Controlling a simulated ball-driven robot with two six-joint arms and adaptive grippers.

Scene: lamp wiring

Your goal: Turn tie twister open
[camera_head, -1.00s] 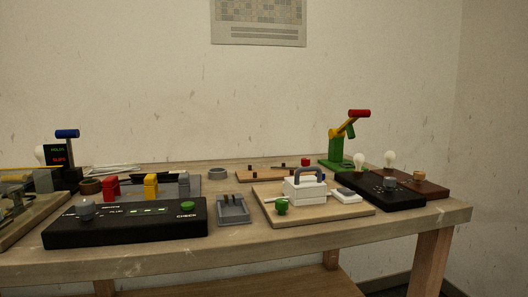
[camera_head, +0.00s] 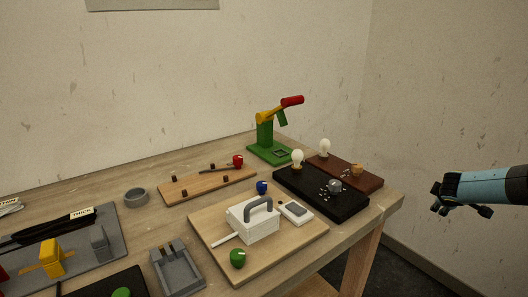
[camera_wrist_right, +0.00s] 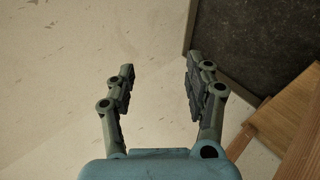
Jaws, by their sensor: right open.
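No part is labelled as the tie twister, and I cannot tell for sure which fixture it is. A wooden strip (camera_head: 205,186) near the back edge carries dark posts and a rod with a red knob (camera_head: 238,161). A green stand (camera_head: 267,144) with a yellow arm and red grip (camera_head: 292,101) stands behind. A white box (camera_head: 252,224) with a grey handle sits on a light board. My right gripper (camera_head: 458,204) is off the table's right side, open and empty, well apart from all fixtures. In the right wrist view it (camera_wrist_right: 160,66) also shows nothing between its fingers. My left gripper is out of view.
A black panel (camera_head: 345,203) with bulbs and a brown board (camera_head: 365,178) lie near the table's right end. A green knob (camera_head: 238,258), blue knob (camera_head: 262,187), grey tray (camera_head: 178,270) and grey ring (camera_head: 136,197) are further left. Air right of the table is free.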

